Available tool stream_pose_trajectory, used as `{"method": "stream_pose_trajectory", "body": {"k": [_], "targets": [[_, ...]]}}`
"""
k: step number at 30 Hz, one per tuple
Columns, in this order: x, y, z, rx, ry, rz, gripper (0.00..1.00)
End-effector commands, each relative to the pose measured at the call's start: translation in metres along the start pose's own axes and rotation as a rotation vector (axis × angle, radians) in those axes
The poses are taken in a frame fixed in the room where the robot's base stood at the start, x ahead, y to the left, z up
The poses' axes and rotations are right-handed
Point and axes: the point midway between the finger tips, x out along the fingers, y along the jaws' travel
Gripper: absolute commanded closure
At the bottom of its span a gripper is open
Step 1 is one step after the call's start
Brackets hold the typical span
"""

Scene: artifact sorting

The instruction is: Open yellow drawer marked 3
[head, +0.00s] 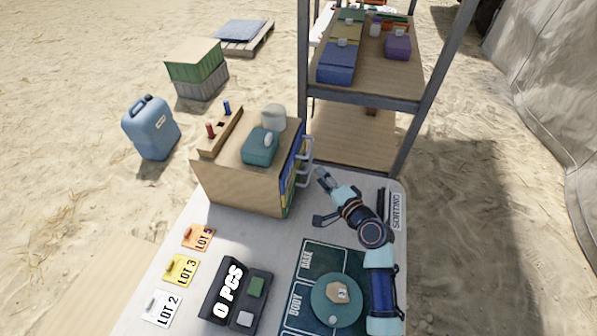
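A wooden drawer cabinet (240,180) stands on the table, its drawer front facing right and seen almost edge-on. Blue, yellow and green strips show on that front. A narrow part of the yellow drawer (284,188) shows; its number cannot be read. Pale handles (308,150) stick out from the front, and I cannot tell which drawer each belongs to. The drawers look closed, as far as this angle shows. My gripper (319,197) is just right of the drawer front, near the handles, with its fingers spread and nothing between them. No contact with a handle can be made out.
A teal case (261,146) and a pale container (273,117) sit on the cabinet. A metal shelf (360,98) stands behind. Lot cards (181,269), a black tray (262,272) and a green mat (310,262) with a round stand (325,305) occupy the table's front.

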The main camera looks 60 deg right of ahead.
Motion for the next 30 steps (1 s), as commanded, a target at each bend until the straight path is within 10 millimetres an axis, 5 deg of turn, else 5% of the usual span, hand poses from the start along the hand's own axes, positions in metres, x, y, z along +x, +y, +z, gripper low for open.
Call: {"method": "stream_pose_trajectory", "body": {"k": [12, 23, 30], "targets": [[0.068, 0.001, 0.002, -0.004, -0.003, 0.001, 0.63], [0.076, -0.001, 0.002, -0.005, -0.002, 0.002, 0.63], [0.076, -0.001, 0.002, -0.005, -0.002, 0.002, 1.00]]}}
